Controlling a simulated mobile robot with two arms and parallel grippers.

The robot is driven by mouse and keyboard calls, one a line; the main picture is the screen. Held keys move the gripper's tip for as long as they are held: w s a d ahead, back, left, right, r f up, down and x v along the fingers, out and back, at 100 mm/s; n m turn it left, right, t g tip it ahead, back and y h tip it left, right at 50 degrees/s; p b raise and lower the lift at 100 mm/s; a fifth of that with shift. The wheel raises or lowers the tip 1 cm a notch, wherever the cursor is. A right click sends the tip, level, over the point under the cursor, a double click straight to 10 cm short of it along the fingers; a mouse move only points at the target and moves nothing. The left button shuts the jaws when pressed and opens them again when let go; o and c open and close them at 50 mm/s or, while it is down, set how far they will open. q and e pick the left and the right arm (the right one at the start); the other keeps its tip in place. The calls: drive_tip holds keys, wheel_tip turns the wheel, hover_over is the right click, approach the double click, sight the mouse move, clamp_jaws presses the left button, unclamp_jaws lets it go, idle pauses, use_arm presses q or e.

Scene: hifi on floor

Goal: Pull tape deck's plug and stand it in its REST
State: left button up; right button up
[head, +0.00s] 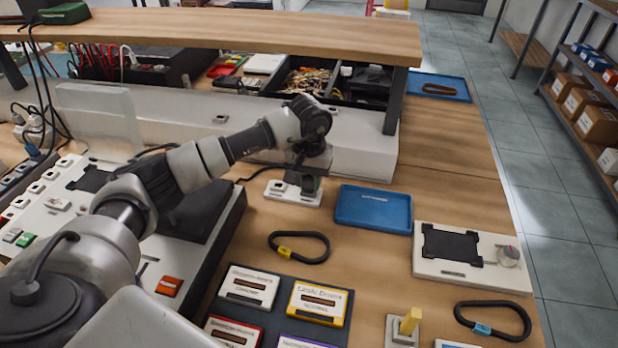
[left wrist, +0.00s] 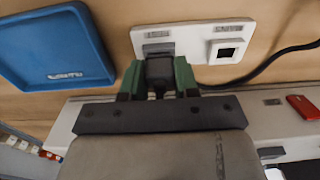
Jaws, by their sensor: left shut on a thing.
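My left gripper (head: 308,186) is over the right part of a small white plate (head: 280,190) on the bench. In the left wrist view, the green fingers of this gripper (left wrist: 159,80) are shut on a dark plug (left wrist: 160,72). The plate (left wrist: 194,42) has two labelled places there. The right one is a bare black square socket (left wrist: 227,52). The left one is a grey place (left wrist: 158,48), partly hidden by the plug. I cannot tell whether the plug touches it, and the labels are too blurred to read. My right gripper is out of view.
A black cable (left wrist: 270,65) runs beside the plate. A blue tray (head: 373,208) lies close to its right, and a black loop with a yellow tag (head: 299,248) lies in front. Cassette cards (head: 319,303) are nearer. A wooden shelf (head: 230,32) spans behind.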

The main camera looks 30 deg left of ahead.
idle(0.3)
use_arm(q)
drive_tip(key=o, duration=1)
drive_tip(key=shift+c, duration=0.2)
wheel_tip(320, 180, up, 16)
drive_tip(key=p, duration=0.2)
drive_tip(key=shift+f, duration=0.1)
idle(0.3)
